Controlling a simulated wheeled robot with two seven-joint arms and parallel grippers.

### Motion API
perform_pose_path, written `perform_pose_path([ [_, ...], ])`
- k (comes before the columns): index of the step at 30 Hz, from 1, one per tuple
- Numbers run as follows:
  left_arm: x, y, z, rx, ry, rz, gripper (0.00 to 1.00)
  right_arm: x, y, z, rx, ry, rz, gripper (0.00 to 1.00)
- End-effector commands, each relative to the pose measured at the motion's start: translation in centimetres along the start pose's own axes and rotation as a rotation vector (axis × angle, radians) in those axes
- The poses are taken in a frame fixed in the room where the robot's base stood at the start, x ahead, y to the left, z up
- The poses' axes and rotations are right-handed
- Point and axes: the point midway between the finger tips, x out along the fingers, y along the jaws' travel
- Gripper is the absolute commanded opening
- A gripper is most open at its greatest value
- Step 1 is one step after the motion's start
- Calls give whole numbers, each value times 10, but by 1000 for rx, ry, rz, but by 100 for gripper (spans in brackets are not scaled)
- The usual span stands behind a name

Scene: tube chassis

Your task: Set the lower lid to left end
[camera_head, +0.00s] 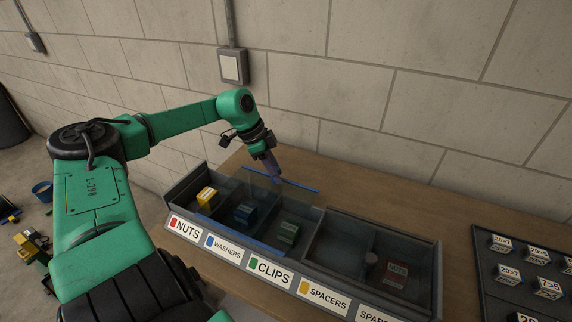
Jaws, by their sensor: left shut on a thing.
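A long grey bin (176,203) on the bench has front labels NUTS, WASHERS, CLIPS, SPACERS and one partly cut off. A clear lid with blue edges (300,187) lies over the washers and clips part, left of the middle. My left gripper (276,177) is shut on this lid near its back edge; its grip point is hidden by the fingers. A second clear lid with a grey frame (387,229) covers the right part. A small grey knob (371,258) shows there. The nuts compartment at the left end looks uncovered. My right gripper is not in view.
A dark tray of number cards (483,238) stands at right. Bare wood lies between.

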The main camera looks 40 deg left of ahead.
Motion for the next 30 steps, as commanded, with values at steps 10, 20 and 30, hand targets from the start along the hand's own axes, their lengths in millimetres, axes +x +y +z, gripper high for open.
perform_pose_path([
  [10,-28,-37,62,1,3,-4,0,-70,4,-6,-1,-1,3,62],
  [20,-36,-45,77,5,3,-6,0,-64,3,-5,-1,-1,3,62],
  [30,-35,-44,77,5,1,-3,62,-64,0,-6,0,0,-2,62],
])
